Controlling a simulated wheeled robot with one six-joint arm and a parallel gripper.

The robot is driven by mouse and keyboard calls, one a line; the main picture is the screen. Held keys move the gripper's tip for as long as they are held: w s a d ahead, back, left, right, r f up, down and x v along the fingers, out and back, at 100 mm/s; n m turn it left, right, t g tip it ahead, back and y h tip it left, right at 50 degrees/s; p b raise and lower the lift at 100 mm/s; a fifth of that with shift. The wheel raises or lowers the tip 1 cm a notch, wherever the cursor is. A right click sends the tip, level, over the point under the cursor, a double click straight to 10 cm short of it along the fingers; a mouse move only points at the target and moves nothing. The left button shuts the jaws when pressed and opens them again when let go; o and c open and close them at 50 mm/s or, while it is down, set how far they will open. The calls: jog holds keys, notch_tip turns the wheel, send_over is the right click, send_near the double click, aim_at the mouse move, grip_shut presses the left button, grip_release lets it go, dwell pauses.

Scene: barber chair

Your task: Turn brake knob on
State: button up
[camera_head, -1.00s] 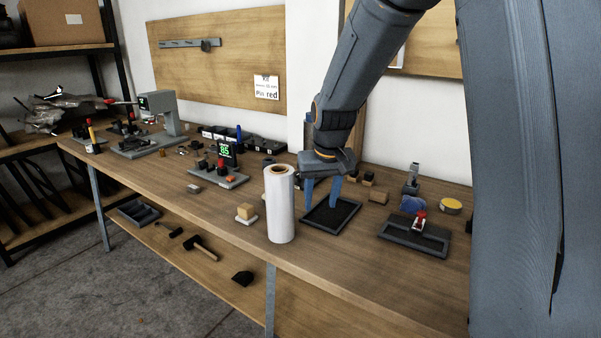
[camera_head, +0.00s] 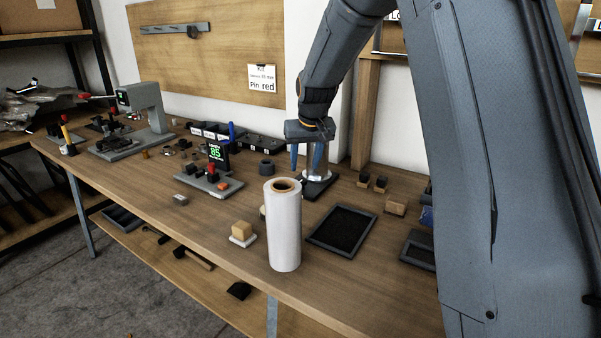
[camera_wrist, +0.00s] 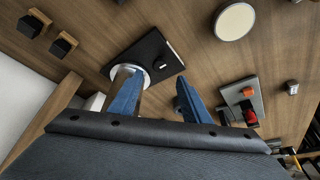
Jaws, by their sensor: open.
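A dark flat base (camera_head: 316,190) with an upright silver cylinder (camera_head: 318,173) stands toward the back of the workbench. In the wrist view the base (camera_wrist: 163,52) carries a small knob-like part with a pale mark (camera_wrist: 160,62); I cannot tell if it is the brake knob. My gripper (camera_head: 305,168) is over this fixture, open and empty. In the wrist view my gripper (camera_wrist: 157,82) has its left finger overlapping the silver cylinder (camera_wrist: 130,76) and its right finger beside the base. Contact cannot be told.
A grey panel (camera_head: 205,190) with a green "85" display and red and orange controls stands to the left. A white roll (camera_head: 284,230) stands at the front, beside a black tray (camera_head: 341,208). Small blocks (camera_head: 396,206) lie to the right, and black boxes (camera_head: 258,148) along the back.

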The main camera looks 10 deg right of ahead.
aim_at(302, 180)
jog(key=x, duration=0.7)
jog(key=shift+s, duration=0.1)
jog(key=c, duration=1)
